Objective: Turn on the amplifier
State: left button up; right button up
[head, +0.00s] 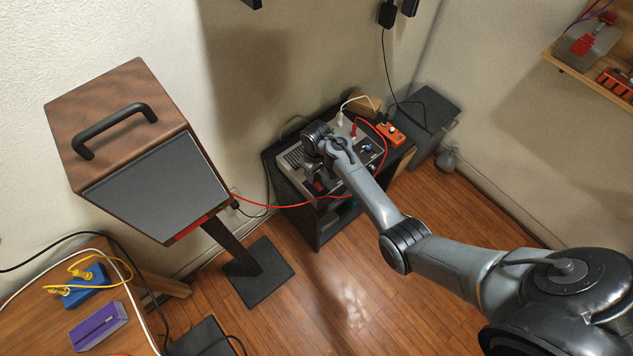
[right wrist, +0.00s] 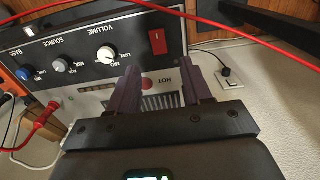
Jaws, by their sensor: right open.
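The amplifier (head: 292,158) sits on a black stand in the head view, with my right arm reaching over it. In the right wrist view its dark front panel (right wrist: 85,45) carries a red rocker switch (right wrist: 157,42), a white volume knob (right wrist: 106,53), a source knob (right wrist: 59,67) and a blue bass knob (right wrist: 25,73). My right gripper (right wrist: 162,74) is open and empty, its purple fingers pointing at the panel with the switch between and beyond their tips. I cannot tell whether the switch is on or off. My left gripper is not in view.
A red cable (head: 285,206) runs past the amplifier's front and crosses the top of the wrist view. A wooden speaker (head: 125,110) on a stand is at left.

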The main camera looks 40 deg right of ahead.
aim_at(317, 184)
jog(key=shift+f+b, duration=0.8)
jog(key=shift+f, duration=2.15)
jog(key=shift+c, duration=0.2)
